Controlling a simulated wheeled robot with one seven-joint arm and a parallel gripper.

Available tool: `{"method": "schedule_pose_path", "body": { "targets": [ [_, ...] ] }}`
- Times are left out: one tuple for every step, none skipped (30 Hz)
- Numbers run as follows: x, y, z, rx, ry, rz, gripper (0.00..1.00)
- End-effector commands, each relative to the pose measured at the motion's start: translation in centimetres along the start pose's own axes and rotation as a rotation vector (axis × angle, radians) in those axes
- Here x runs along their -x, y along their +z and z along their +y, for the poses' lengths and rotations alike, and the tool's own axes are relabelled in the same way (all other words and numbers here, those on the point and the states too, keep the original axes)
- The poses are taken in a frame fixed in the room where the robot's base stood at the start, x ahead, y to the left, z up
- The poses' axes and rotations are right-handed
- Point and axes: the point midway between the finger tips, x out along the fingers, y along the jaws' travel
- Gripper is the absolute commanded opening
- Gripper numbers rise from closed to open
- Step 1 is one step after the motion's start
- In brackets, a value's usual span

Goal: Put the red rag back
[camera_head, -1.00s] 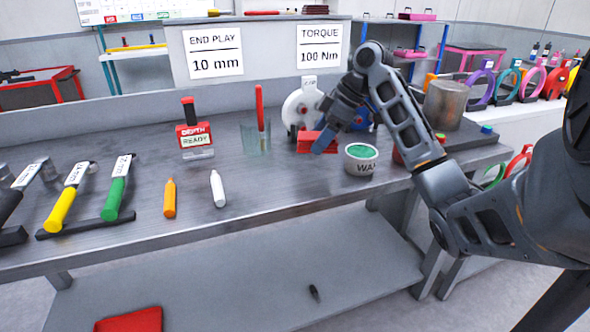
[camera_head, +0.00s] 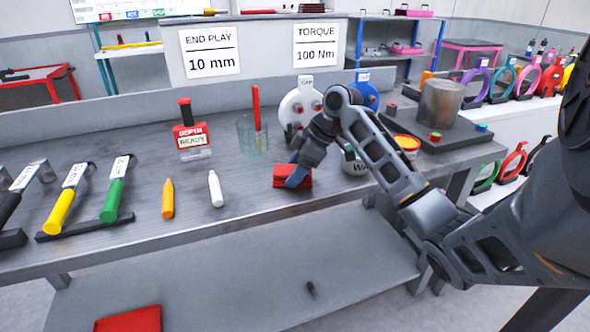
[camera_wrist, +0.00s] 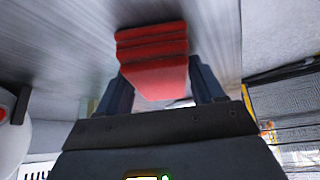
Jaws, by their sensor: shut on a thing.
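A folded red rag (camera_head: 284,176) is between the fingers of my gripper (camera_head: 298,178), at the bench's right-middle part. In the wrist view the rag (camera_wrist: 152,58) shows as stacked red layers, with the dark fingers of my gripper (camera_wrist: 160,92) on both sides of it. My gripper is shut on it. The rag is close to the grey bench top; I cannot tell whether it touches.
The bench top (camera_head: 240,203) is clear around the white marker (camera_head: 216,188) and orange marker (camera_head: 167,198). A wax tin (camera_head: 356,166) is partly behind my arm. A glass with a red stick (camera_head: 253,134) and a white cap disc (camera_head: 299,108) stand behind the rag.

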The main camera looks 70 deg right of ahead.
Motion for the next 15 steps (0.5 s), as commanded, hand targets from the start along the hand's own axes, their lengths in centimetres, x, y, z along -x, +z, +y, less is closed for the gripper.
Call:
{"method": "schedule_pose_path", "body": {
  "targets": [
    [0.01,-0.01,0.00,0.000,0.000,0.000,0.39],
    [-0.03,0.01,0.00,0.000,0.000,0.000,0.39],
    [-0.14,0.06,-0.01,0.000,0.000,0.000,0.39],
    [-0.24,0.11,-0.01,0.000,0.000,0.001,0.39],
    [-0.23,0.12,0.00,0.000,0.000,0.000,0.69],
    [-0.15,0.08,0.00,0.000,0.000,0.000,0.72],
    [-0.15,0.08,0.00,0.000,0.000,0.000,0.75],
    [-0.15,0.08,-0.01,0.000,0.000,0.000,0.78],
    [-0.16,0.08,-0.01,0.000,-0.001,0.000,0.82],
    [-0.17,0.08,-0.02,0.000,-0.001,0.000,0.85],
    [-0.17,0.08,-0.03,0.000,-0.001,0.000,0.88],
    [-0.18,0.08,-0.04,0.000,-0.001,0.000,0.91],
    [-0.18,0.08,-0.04,0.000,-0.001,0.000,0.93],
    [-0.19,0.07,-0.05,0.000,-0.002,0.000,0.93],
    [-0.20,0.07,-0.05,0.000,-0.002,0.000,0.93]
  ]
}}
